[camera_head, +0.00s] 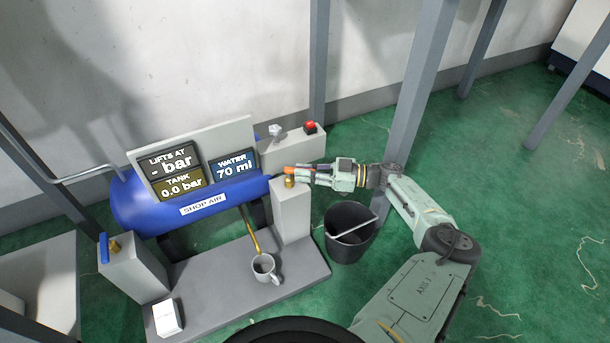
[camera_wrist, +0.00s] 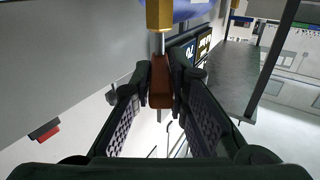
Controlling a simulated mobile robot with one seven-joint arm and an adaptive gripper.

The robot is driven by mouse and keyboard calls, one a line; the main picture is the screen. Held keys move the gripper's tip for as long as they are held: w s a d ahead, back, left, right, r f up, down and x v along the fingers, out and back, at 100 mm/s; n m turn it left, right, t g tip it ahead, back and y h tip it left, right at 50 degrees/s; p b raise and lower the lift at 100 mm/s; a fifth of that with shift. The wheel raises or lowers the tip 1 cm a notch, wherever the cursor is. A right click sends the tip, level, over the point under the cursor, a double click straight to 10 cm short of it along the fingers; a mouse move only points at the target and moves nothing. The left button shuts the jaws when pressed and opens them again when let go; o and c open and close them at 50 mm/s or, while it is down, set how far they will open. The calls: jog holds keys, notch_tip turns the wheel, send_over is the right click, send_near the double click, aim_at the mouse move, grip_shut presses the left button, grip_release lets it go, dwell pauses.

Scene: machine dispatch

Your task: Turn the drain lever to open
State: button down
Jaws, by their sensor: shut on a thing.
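An orange lever (camera_head: 289,170) with a brass valve body (camera_head: 290,182) sits on top of a grey post at the right end of the blue tank. My gripper (camera_head: 300,171) reaches in from the right and is shut on this lever. In the wrist view the lever (camera_wrist: 160,84) lies between the two dark fingers (camera_wrist: 160,90), with the brass body (camera_wrist: 159,14) just beyond it. The fingers hide part of the lever. A brass drain pipe (camera_head: 250,232) slants down from the tank toward a grey mug (camera_head: 264,268). The display reads water 70 ml and tank 0.0 bar.
A blue lever (camera_head: 104,248) stands on a grey box at the left. A red button (camera_head: 310,127) and a pale knob (camera_head: 277,131) are on the box behind. A dark bucket (camera_head: 350,233) stands below my arm. A grey upright (camera_head: 417,90) rises close behind my arm.

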jog(key=shift+w+g, duration=0.15)
jog(key=shift+g, duration=0.15)
jog(key=c, duration=1.6)
grip_release()
jog(key=shift+o, duration=0.2)
jog(key=s+d, duration=0.1)
jog(key=d, duration=0.6)
jog(key=shift+d+n, duration=0.2)
jog(key=shift+n, duration=0.1)
jog(key=shift+c, duration=0.4)
